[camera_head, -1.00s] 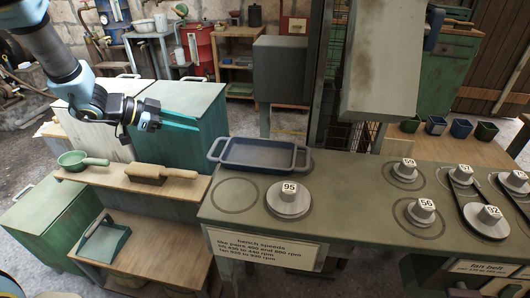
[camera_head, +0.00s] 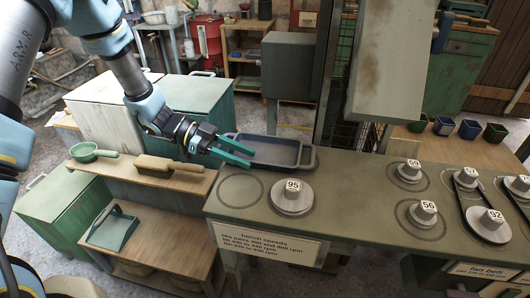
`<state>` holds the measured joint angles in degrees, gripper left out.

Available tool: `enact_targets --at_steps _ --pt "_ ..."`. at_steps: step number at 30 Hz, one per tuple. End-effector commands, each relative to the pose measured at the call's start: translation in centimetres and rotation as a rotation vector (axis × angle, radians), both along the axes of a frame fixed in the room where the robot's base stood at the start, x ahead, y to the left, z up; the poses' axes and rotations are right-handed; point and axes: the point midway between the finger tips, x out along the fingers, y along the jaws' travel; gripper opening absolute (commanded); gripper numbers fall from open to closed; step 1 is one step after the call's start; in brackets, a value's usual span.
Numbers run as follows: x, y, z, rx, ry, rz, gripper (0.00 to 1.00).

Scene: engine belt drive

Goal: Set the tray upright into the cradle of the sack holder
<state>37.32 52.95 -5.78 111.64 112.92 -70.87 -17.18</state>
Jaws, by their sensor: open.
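The blue-grey tray (camera_head: 285,152) with a handle at each end lies flat on the back left of the dark bench. My gripper (camera_head: 251,159) reaches in from the left with its teal fingers open. The fingers overlap the tray's left part in the picture and hide its left end. I cannot tell whether they touch it. I cannot make out the sack holder or its cradle with certainty.
The bench (camera_head: 360,172) carries numbered pulleys, with pulley 95 (camera_head: 292,194) just in front of the tray. An empty ring mark (camera_head: 240,190) is left of it. A brush (camera_head: 168,167) and a green pan (camera_head: 92,152) are on the wooden shelf. A grey post unit (camera_head: 385,75) stands behind.

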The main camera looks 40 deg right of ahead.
Motion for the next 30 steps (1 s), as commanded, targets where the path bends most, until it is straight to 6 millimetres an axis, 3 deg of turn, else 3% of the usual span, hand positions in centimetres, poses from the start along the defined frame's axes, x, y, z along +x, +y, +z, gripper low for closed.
enact_targets --at_steps 10,18,27,30 --pt "-3.7 -2.4 -1.1 0.001 0.002 -0.002 0.41" --pt "-3.9 -2.6 -1.4 0.000 0.000 0.000 0.40" --pt "-3.9 -2.6 -1.4 0.000 0.000 0.000 0.07" --pt "-3.9 -2.6 -1.4 0.000 0.000 0.000 0.00"
